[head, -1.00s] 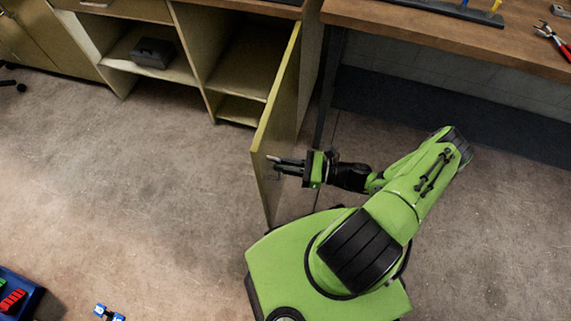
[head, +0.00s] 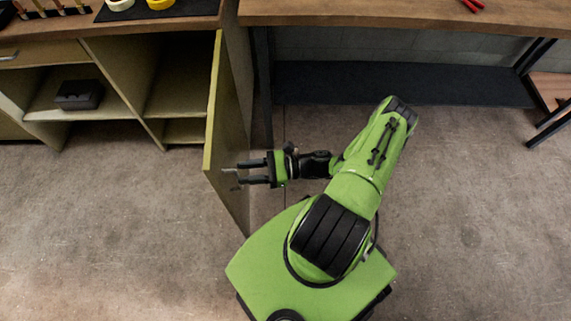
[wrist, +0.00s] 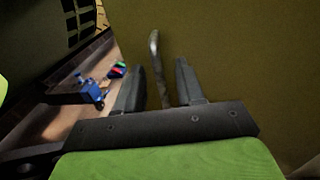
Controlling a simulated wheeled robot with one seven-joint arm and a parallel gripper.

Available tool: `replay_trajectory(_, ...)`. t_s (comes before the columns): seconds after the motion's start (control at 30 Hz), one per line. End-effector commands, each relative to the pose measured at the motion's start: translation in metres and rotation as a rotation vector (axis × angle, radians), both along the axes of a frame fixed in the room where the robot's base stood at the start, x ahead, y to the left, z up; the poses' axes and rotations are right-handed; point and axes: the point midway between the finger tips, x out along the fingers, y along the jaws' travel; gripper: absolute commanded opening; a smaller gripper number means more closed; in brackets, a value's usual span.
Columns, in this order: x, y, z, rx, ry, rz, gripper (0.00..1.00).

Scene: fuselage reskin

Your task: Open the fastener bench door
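The fastener bench door (head: 222,140) stands swung out from the cabinet, roughly square to its front, with the shelves inside exposed. Its metal handle (head: 231,173) is near the free edge of the door. My gripper (head: 241,174) is at the handle, on the right side of the door. In the wrist view, the two dark fingers of my gripper (wrist: 158,88) are apart. The handle (wrist: 157,62) runs between them, with a gap visible on each side. The door face (wrist: 235,60) fills the right of the wrist view.
The cabinet holds a dark box (head: 79,95) on a left shelf. A wooden workbench (head: 390,18) stands to the right, with a dark mat or low shelf (head: 400,84) beneath. Blue items (wrist: 90,90) show past the door edge. The floor (head: 90,220) at left is clear.

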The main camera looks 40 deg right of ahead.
Motion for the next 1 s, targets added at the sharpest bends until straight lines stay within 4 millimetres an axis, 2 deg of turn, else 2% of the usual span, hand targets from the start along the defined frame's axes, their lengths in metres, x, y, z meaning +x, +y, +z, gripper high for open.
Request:
replay_trajectory(0.3,-0.046,-0.079,0.0,-0.007,0.001,-0.009,0.38)
replay_trajectory(0.5,-0.067,-0.113,0.0,-0.003,-0.001,-0.007,0.38)
replay_trajectory(0.63,-0.072,-0.12,0.0,-0.002,0.001,-0.004,0.38)
replay_trajectory(1.0,-0.072,-0.12,0.0,-0.001,0.001,-0.003,0.38)
